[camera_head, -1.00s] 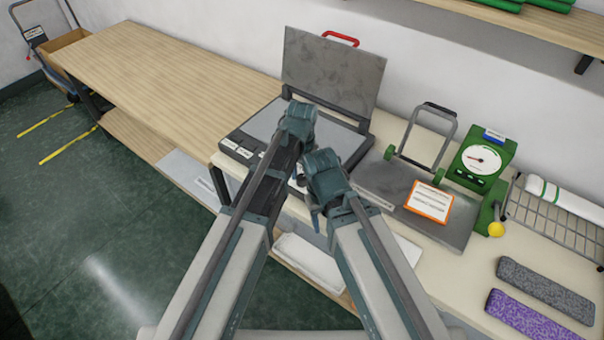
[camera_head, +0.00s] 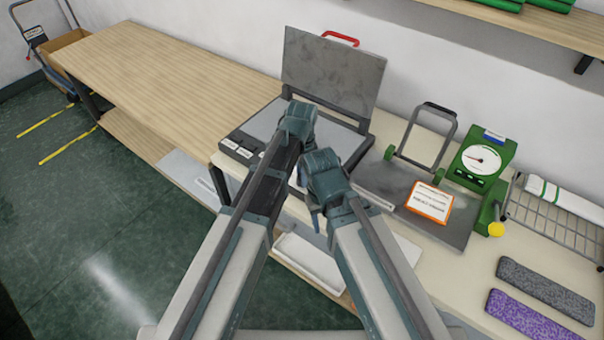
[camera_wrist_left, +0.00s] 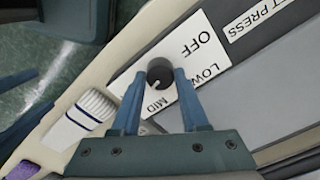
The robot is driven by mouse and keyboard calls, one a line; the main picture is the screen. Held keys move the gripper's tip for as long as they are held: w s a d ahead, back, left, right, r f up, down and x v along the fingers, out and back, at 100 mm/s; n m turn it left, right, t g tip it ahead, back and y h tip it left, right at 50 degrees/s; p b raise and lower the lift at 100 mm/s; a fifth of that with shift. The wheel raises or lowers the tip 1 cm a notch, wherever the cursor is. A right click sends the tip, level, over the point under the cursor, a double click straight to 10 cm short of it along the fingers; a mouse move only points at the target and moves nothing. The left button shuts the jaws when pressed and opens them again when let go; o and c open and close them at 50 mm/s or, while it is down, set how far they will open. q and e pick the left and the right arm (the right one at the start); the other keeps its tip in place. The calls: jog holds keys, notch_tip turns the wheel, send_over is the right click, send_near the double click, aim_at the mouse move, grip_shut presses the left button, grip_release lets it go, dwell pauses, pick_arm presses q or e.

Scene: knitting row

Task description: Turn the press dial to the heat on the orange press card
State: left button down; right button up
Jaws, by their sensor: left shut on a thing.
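The press dial (camera_wrist_left: 160,70) is a small dark round knob on a white plate marked OFF, LOW and MID in the left wrist view. Its pale pointer mark faces toward MID. My left gripper (camera_wrist_left: 159,80) is shut on the dial, one blue finger on each side. In the head view my arms hide the dial. The orange press card (camera_head: 430,202) lies on a grey plate to the right, its print too small to read. My right wrist shows beside the left one in the head view, but its fingers are not clear.
The heat press stands open, its grey lid (camera_head: 335,75) raised. Right of it are a metal frame handle (camera_head: 428,135), a green dial gauge (camera_head: 482,160), a wire rack (camera_head: 555,222) and two knitted strips (camera_head: 545,285). The wooden bench (camera_head: 170,75) at the left is clear.

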pick_arm(q)
jog(key=shift+m, duration=1)
jog(key=shift+c, duration=2.1)
grip_release()
notch_tip(320, 180, up, 14)
jog(key=p, duration=1.3)
jog(key=shift+p, duration=0.4)
jog(key=shift+f, duration=0.15)
